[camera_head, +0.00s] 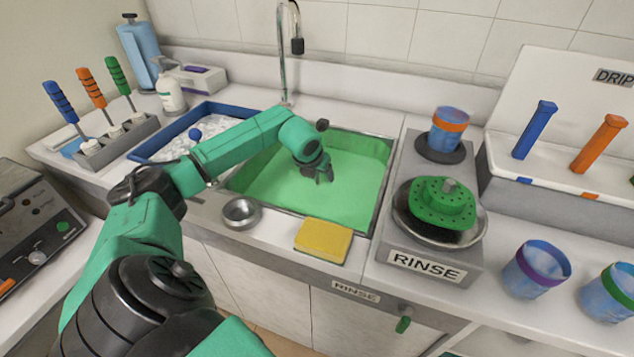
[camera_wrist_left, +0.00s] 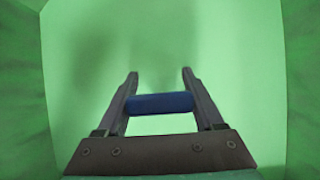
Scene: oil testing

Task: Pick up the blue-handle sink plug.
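In the head view my left arm reaches over the sink, and my left gripper (camera_head: 318,174) points down into the green basin. In the left wrist view the blue handle (camera_wrist_left: 160,103) of the sink plug lies crosswise between the two fingers of my left gripper (camera_wrist_left: 160,73). The fingers stand wide apart, and the handle spans the gap between them. I cannot tell whether they press on its ends. The plug's body is not visible. In the head view I cannot make out the plug. My right gripper is not in view.
The green-filled basin (camera_head: 357,184) has walls close around the gripper. A yellow sponge (camera_head: 323,241) and a metal bowl (camera_head: 240,212) sit at its front edge. The faucet (camera_head: 284,60) rises behind.

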